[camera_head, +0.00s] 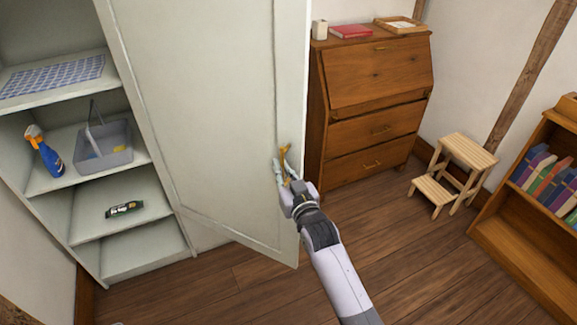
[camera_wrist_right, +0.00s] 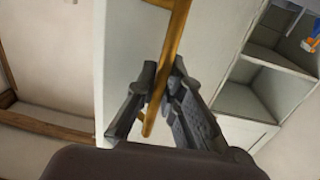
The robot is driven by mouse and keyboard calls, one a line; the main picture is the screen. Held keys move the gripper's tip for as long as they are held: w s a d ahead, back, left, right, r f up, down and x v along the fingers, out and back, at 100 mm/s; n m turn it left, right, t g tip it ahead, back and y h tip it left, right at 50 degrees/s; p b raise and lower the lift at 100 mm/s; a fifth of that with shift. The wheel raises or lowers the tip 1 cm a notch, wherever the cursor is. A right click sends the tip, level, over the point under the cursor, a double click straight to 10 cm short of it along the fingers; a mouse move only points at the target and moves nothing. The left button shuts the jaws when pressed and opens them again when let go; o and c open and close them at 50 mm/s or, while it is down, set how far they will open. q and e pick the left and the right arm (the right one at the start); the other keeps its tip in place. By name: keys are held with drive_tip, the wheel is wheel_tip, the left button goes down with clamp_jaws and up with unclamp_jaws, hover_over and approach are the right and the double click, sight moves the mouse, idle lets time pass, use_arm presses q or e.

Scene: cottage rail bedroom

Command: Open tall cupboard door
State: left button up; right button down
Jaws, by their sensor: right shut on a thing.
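The tall cupboard's door (camera_head: 205,95) is pale grey-green and stands swung wide open, with the shelves to its left exposed. Its brass handle (camera_head: 284,158) is near the door's free edge. My right gripper (camera_head: 283,172) is at that handle. In the right wrist view the brass handle (camera_wrist_right: 175,45) runs between the dark fingers of my right gripper (camera_wrist_right: 160,95), which are shut on it. The tall cupboard (camera_head: 90,210) has several open shelves.
A wooden bureau (camera_head: 372,75), step stool (camera_head: 455,170) and bookcase (camera_head: 525,235) stand to the right. Wooden floor (camera_head: 410,260) is clear.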

drive_tip(key=shift+s+a+r, duration=0.1)
idle(0.3)
drive_tip(key=c, duration=1.7)
unclamp_jaws()
drive_tip(key=v, duration=1.2)
